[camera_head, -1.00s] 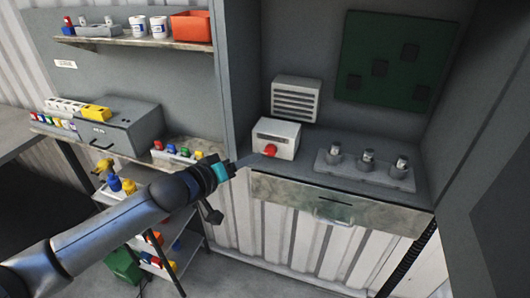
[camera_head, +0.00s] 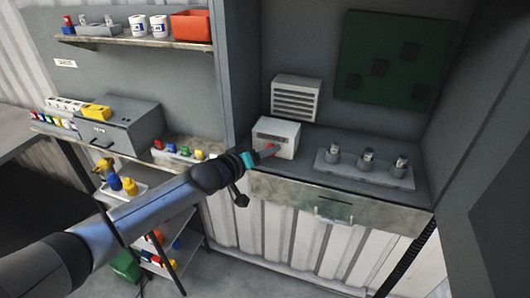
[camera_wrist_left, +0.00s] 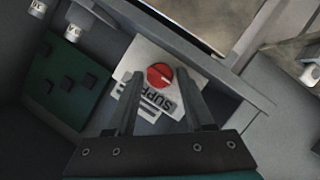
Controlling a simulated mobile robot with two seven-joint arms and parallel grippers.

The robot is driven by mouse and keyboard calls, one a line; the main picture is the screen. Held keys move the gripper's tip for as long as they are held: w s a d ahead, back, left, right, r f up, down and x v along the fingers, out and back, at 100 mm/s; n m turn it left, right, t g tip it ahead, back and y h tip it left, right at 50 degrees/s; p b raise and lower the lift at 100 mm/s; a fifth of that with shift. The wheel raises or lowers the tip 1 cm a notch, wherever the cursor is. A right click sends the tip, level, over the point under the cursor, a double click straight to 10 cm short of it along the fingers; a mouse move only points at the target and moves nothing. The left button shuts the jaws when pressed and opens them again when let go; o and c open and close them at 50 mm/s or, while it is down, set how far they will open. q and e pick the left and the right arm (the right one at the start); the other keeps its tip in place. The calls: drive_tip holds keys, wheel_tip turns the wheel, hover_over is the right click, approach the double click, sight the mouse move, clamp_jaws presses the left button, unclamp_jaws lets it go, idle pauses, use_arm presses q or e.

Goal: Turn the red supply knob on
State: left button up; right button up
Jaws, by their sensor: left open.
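The red supply knob (camera_wrist_left: 160,75) is round with a pale line on its face. It sits on the front of a white box (camera_head: 286,128), whose panel (camera_wrist_left: 148,52) carries the letters "SUPP" in the left wrist view. My left gripper (camera_wrist_left: 153,80) is open, with its two fingers on either side of the knob in that view. I cannot tell whether they touch it. In the head view the left gripper (camera_head: 262,152) is at the box front and covers most of the knob. My right gripper is not in view.
A grey block with several capped cylinders (camera_head: 365,168) stands right of the box on the counter. A vent (camera_head: 296,98) and a green panel (camera_head: 394,58) are on the wall behind. A drawer with a handle (camera_head: 333,217) is below the counter edge.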

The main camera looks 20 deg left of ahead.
use_arm(q)
clamp_jaws()
